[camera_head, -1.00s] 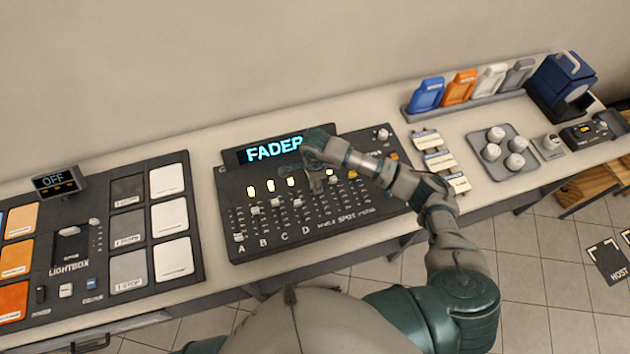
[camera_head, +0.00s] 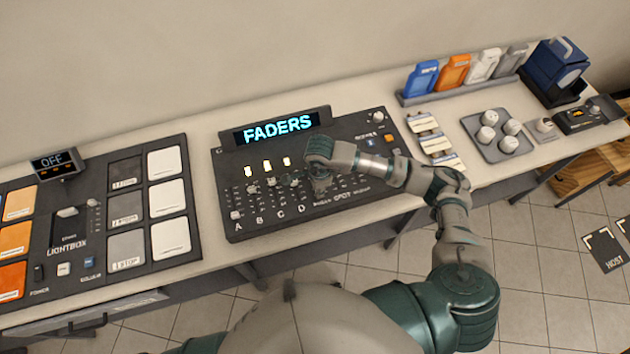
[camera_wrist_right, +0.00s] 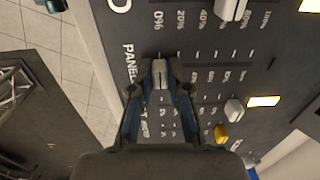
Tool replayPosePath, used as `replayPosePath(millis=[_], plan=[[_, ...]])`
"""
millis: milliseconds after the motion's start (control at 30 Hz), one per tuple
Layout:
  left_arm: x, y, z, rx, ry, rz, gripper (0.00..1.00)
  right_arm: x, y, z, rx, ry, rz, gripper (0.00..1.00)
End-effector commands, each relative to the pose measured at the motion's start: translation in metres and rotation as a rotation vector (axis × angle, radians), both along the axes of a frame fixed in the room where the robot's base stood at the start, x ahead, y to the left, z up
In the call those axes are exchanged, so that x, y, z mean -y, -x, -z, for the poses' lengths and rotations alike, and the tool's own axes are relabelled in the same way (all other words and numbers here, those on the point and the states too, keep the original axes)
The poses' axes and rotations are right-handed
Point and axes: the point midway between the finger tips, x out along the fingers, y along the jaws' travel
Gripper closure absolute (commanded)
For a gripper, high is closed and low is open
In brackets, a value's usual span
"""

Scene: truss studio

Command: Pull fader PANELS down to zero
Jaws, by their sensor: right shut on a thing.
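The fader console (camera_head: 228,205) lies on the bench, its display (camera_head: 277,128) reading "FADERS". My right gripper (camera_head: 320,182) is over the console's front part, right of the letter D. In the right wrist view its fingers (camera_wrist_right: 160,80) are shut on the pale cap of fader PANELS (camera_wrist_right: 160,70), beside the PANELS label. The cap sits at the 0% end of its scale. No lit lamp shows at the far end of this row. Neighbouring caps are the D cap (camera_wrist_right: 232,10), a white cap (camera_wrist_right: 234,110) and a yellow cap (camera_wrist_right: 221,134). My left gripper is out of view.
A panel with tiles and an "OFF" display (camera_head: 55,162) stands at left. Right of the console are labelled strips (camera_head: 430,135), a tray of white knobs (camera_head: 480,145) and a rack of coloured cards (camera_head: 455,90). Bare bench top lies behind the console.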

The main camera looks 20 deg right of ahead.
Motion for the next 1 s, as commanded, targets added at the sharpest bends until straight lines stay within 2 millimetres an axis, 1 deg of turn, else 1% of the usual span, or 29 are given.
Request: replayPosePath(millis=[100, 167, 267, 367, 400, 467, 500, 633, 767, 833, 933, 1000], plan=[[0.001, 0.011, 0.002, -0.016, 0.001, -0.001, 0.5, 0.003, 0.004, -0.002, -0.008, 0.008, 0.002, 1.0], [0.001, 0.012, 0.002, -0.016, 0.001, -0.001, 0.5, 0.003, 0.005, -0.002, -0.01, 0.009, 0.002, 1.0], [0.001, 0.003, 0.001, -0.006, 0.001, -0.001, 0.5, 0.004, 0.006, -0.002, -0.009, 0.009, 0.002, 1.0], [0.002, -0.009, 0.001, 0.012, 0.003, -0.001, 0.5, 0.004, 0.006, -0.002, -0.009, 0.009, 0.002, 1.0], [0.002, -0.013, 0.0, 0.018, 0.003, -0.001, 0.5, 0.004, 0.007, -0.002, -0.01, 0.009, 0.002, 0.76], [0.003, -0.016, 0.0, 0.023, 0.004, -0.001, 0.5, 0.004, 0.007, -0.002, -0.01, 0.009, 0.002, 0.61], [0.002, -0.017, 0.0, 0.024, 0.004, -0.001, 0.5, 0.004, 0.006, -0.002, -0.009, 0.008, 0.002, 0.58], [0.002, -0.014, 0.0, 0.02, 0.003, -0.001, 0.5, 0.003, 0.006, -0.002, -0.007, 0.006, 0.002, 0.58], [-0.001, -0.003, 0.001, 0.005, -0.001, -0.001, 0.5, 0.002, 0.005, -0.003, -0.006, 0.005, 0.001, 0.58], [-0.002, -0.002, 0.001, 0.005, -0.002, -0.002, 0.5, 0.002, 0.004, -0.006, -0.005, 0.005, 0.001, 0.58], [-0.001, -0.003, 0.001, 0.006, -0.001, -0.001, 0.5, 0.002, 0.003, -0.018, -0.001, 0.004, 0.002, 0.58], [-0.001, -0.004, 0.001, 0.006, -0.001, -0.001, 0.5, 0.002, 0.003, -0.031, -0.001, 0.005, 0.001, 0.58]])
